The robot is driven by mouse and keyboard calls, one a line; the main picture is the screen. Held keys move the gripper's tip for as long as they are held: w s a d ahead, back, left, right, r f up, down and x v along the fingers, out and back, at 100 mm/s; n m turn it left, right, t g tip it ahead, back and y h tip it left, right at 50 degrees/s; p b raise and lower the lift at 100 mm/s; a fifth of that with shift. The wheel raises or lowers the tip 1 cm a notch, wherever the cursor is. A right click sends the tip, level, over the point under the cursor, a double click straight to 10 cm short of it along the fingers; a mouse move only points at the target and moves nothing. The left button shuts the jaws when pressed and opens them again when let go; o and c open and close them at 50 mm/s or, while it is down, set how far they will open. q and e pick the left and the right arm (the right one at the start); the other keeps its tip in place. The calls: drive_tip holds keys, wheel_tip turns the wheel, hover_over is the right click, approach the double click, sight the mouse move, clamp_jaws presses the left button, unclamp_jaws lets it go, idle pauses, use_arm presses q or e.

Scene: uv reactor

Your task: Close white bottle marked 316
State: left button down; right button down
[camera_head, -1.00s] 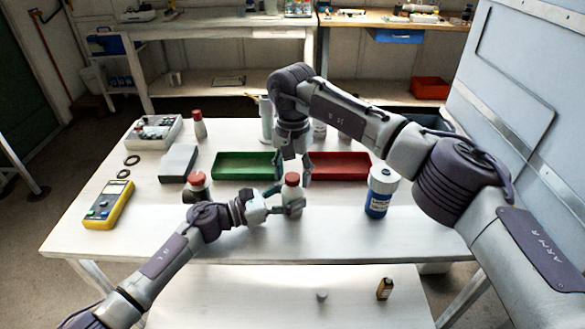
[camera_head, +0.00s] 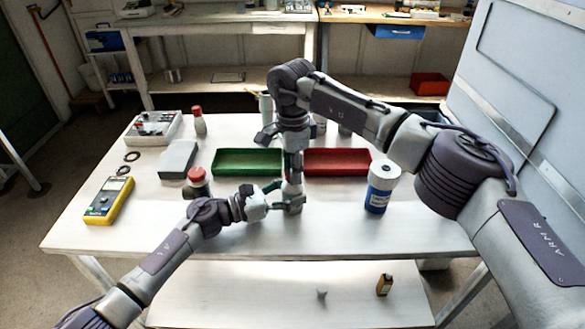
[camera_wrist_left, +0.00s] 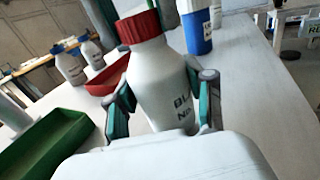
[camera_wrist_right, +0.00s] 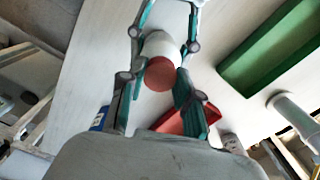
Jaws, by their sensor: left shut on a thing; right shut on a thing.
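A white bottle (camera_wrist_left: 160,78) with a red cap (camera_wrist_left: 139,27) stands upright near the middle of the table. Its label is only partly visible in the left wrist view, and I cannot read a number. My left gripper (camera_head: 291,205) is shut around the bottle's body from the left. My right gripper (camera_head: 292,174) reaches down from above and is shut on the red cap. The cap shows between the right fingers in the right wrist view (camera_wrist_right: 160,73). In the head view the cap is mostly hidden by the right gripper.
A green tray (camera_head: 217,166) and a red tray (camera_head: 364,160) lie just behind the bottle. A blue-and-white bottle (camera_head: 379,190) stands to the right. Another red-capped bottle (camera_head: 196,175) is close to my left arm. A yellow meter (camera_head: 108,200) lies at the left. The front right of the table is clear.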

drive_tip(key=m, duration=0.7)
drive_tip(key=shift+m, duration=0.3)
drive_tip(key=m, duration=1.8)
drive_tip(key=c, duration=0.8)
unclamp_jaws()
drive_tip(key=shift+r, duration=2.2)
